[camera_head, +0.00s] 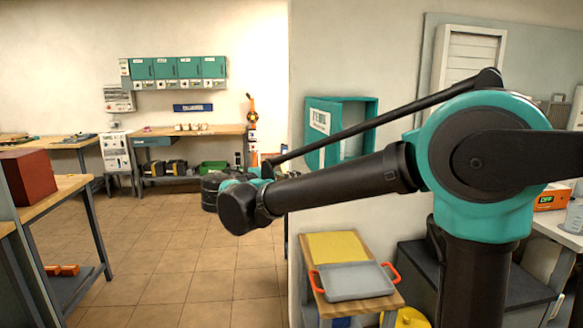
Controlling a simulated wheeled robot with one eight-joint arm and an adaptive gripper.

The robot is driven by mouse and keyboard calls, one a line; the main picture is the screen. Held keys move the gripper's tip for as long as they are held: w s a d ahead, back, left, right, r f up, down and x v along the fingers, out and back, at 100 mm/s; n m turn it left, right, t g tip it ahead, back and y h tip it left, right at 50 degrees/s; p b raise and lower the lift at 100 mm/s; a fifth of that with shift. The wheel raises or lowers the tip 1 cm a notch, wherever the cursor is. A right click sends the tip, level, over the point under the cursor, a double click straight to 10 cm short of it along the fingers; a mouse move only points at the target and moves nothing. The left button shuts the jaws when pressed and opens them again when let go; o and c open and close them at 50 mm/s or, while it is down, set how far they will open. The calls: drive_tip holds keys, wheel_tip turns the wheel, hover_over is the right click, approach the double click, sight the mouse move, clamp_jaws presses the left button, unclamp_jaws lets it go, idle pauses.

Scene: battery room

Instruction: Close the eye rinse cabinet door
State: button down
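The teal wall cabinet (368,116) hangs on the grey wall right of centre, and I take it for the eye rinse cabinet. Its door (319,132), teal with a white printed label, stands open on the left side, so part of the hollow inside shows. My arm crosses in front of the cabinet and covers part of its lower right area. The arm reaches left and ends in a dark elbow-like part left of the cabinet. I cannot make out gripper fingers; they seem hidden behind my arm.
Below the cabinet, a small wooden table (324,300) holds a grey tray (355,281) with red handles and a yellow sheet (336,246). A workbench with a red box (27,176) stands at left. The tiled floor (180,270) between is clear.

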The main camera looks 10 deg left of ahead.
drive_tip(key=s+a+r+t, duration=0.2)
drive_tip(key=s+a+r, duration=0.1)
drive_tip(key=a, duration=0.3)
drive_tip(key=w+d, duration=0.9)
drive_tip(key=shift+d, duration=0.3)
drive_tip(key=shift+r+n, duration=0.1)
drive_tip(key=shift+n, duration=0.2)
